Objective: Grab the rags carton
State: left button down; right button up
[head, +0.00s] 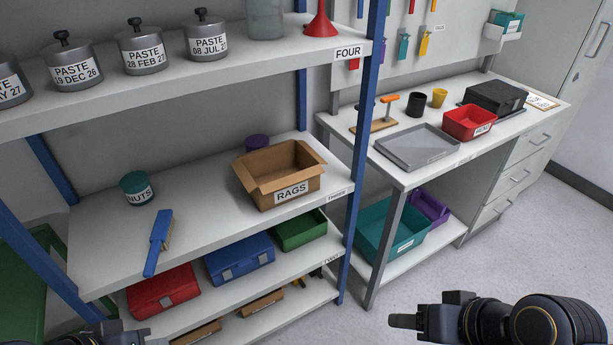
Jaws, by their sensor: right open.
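The rags carton (282,175) is an open brown cardboard box with a white RAGS label on its front. It stands upright on the middle shelf (215,217), towards the right end, with its flaps folded out. Its inside looks empty from here. My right gripper (402,321) is low at the bottom right, over the floor, to the right of the shelf unit and well apart from the carton. It is open, with nothing seen in it. My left gripper (135,341) shows only in part at the bottom left edge. Its jaws are mostly cut off.
A purple-lidded jar (257,142) stands behind the carton. A NUTS jar (137,188) and a blue brush (158,243) are left on the same shelf. The shelf above holds paste pots (141,50). A blue post (354,175) stands right of the carton, beside a workbench.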

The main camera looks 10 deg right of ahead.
aim_at(275, 175)
jog(key=i+l+u, duration=0.15)
jog(key=u, duration=0.25)
jog(key=i+l+u, duration=0.2)
jog(key=u, duration=0.25)
jog(key=i+l+u, duration=0.15)
jog(key=u, duration=0.25)
jog(key=k+l, duration=0.05)
